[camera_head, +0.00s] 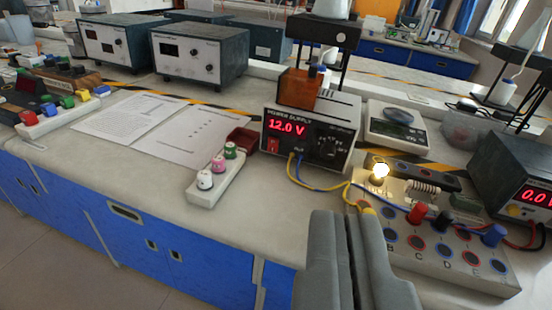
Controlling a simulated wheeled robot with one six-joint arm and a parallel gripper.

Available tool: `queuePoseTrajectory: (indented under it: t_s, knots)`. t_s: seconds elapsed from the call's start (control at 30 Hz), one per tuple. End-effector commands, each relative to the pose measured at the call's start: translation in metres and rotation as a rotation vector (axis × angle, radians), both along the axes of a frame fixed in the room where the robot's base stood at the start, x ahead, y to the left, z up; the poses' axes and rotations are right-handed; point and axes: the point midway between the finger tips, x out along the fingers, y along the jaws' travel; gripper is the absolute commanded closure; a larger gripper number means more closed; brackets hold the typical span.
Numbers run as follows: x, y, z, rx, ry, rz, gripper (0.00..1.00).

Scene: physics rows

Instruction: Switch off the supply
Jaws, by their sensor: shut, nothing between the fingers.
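The power supply (312,133) stands on the bench right of the picture's centre, its front facing me. Its display reads 12.0 V in red. A red rocker switch (273,145) shows lit at the lower left of its front. Blue and yellow leads run from its front to a circuit board (430,245), where a small bulb (380,171) glows. My gripper (345,212) is shut and empty in the lower right, nearer to me than the supply and apart from it in the picture. Its fingers cover part of the board's left edge.
A white strip with coloured knobs (216,180) lies left of the supply. Paper sheets (150,125) lie further left. A scale (397,125) and a meter reading 0.0 (520,185) stand to the right. Bare bench (270,210) lies before the supply.

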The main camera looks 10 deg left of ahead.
Motion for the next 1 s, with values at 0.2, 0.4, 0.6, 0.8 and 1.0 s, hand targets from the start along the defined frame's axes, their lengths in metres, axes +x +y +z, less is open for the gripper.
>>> queuePoseTrajectory:
  t_s: [0.2, 0.4, 0.6, 0.8, 1.0]
  knots:
    - [0.047, 0.01, -0.013, -0.171, 0.097, 0.043, 1.0]
    - [0.088, 0.019, -0.029, -0.332, 0.18, 0.088, 1.0]
    - [0.127, 0.03, -0.047, -0.492, 0.257, 0.14, 1.0]
    - [0.167, 0.042, -0.068, -0.655, 0.328, 0.2, 1.0]
    - [0.205, 0.055, -0.093, -0.817, 0.398, 0.263, 1.0]
